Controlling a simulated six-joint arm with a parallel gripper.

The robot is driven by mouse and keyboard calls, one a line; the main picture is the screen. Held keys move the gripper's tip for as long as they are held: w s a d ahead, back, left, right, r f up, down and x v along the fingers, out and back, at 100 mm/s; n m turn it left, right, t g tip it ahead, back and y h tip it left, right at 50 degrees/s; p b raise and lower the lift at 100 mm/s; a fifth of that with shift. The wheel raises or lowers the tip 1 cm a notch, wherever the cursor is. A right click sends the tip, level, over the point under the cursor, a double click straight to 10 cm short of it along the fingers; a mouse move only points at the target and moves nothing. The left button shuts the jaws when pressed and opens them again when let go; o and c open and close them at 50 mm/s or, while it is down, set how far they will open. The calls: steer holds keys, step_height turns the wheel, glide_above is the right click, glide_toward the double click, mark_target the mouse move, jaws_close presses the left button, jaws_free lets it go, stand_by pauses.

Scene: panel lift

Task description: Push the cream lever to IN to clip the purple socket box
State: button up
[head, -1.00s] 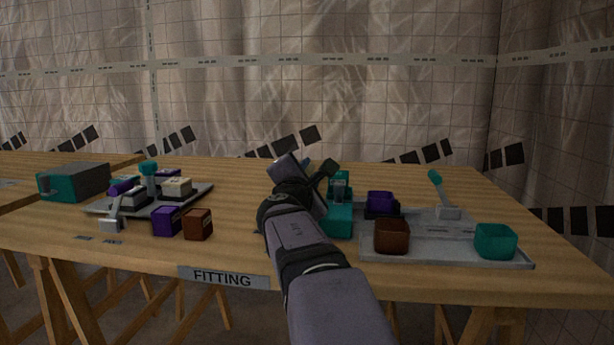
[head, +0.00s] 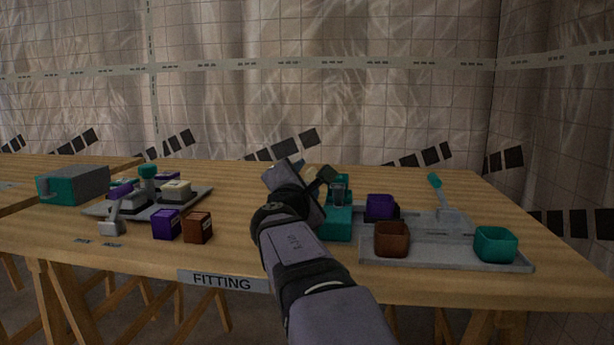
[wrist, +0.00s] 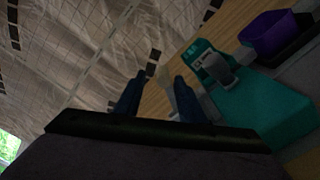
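The purple socket box (head: 380,206) sits in a dark seat on the grey panel (head: 440,252). It also shows at the upper right of the wrist view (wrist: 268,34). Left of it stands a teal block (head: 337,224) with a grey clamp part on top; the block fills the right of the wrist view (wrist: 262,108). A small cream piece (head: 312,171), perhaps the cream lever's end, shows behind my gripper; the rest is hidden. My gripper (wrist: 156,84) is by the teal block's left side, its two dark fingers apart. A pale shape lies beyond the fingers, too dim to identify.
A brown open box (head: 392,239) and a teal open box (head: 495,244) are at the panel's front. A teal-tipped lever (head: 435,183) rises at its back right. At left are a tray of parts, a purple block (head: 166,224) and a brown block (head: 198,227).

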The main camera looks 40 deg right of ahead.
steer(key=shift+v, duration=2.55)
steer(key=shift+w+a+r, duration=0.1)
steer(key=shift+w, duration=0.05)
